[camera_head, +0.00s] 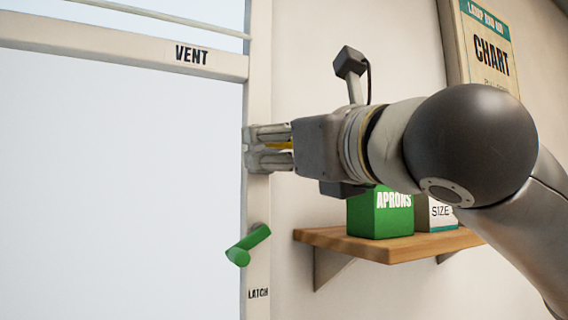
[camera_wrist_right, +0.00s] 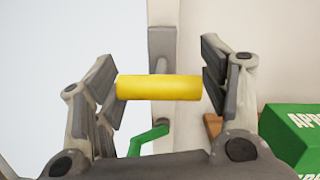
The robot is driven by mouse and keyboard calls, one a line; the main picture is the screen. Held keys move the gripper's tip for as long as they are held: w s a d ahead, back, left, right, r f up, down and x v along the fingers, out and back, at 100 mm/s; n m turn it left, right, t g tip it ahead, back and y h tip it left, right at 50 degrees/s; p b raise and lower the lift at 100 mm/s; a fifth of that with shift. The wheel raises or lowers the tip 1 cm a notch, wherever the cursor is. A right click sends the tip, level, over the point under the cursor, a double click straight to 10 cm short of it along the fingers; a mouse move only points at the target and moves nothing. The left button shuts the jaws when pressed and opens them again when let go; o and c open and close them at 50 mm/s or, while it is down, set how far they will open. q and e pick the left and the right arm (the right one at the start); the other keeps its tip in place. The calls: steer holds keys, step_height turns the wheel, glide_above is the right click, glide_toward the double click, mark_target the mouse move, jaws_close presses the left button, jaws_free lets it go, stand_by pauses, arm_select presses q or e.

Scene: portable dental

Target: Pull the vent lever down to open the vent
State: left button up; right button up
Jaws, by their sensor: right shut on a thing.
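The vent lever shows as a yellow bar (camera_wrist_right: 158,87) lying across the space between the fingers of my right gripper in the right wrist view. A small part of the yellow (camera_head: 280,144) shows between the fingers in the head view. My right gripper (camera_head: 258,148) is shut on this lever, in front of the white window frame post. My left gripper is in neither view.
A green latch handle (camera_head: 248,245) sits on the post below my right gripper, above the word LATCH. A wooden shelf (camera_head: 375,246) holds a green APRONS box (camera_head: 380,218) and a white SIZE box (camera_head: 442,214) beneath my right arm. A chart (camera_head: 487,48) hangs at the upper right.

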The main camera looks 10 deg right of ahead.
steer(key=t+b, duration=0.1)
steer(key=f+t+b, duration=0.1)
steer(key=f+y+b, duration=0.1)
steer(key=shift+w+f+t, duration=0.25)
steer(key=shift+t, duration=0.15)
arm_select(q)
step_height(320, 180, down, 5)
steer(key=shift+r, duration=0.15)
arm_select(e)
steer(key=shift+a+f, duration=0.1)
steer(key=shift+f, duration=0.1)
arm_select(q)
steer(key=shift+b, duration=0.3)
arm_select(e)
steer(key=shift+w+f, duration=0.1)
steer(key=o, duration=1.2)
steer(key=shift+c, duration=0.2)
steer(key=shift+o, duration=1.1)
steer(key=shift+w, duration=0.1)
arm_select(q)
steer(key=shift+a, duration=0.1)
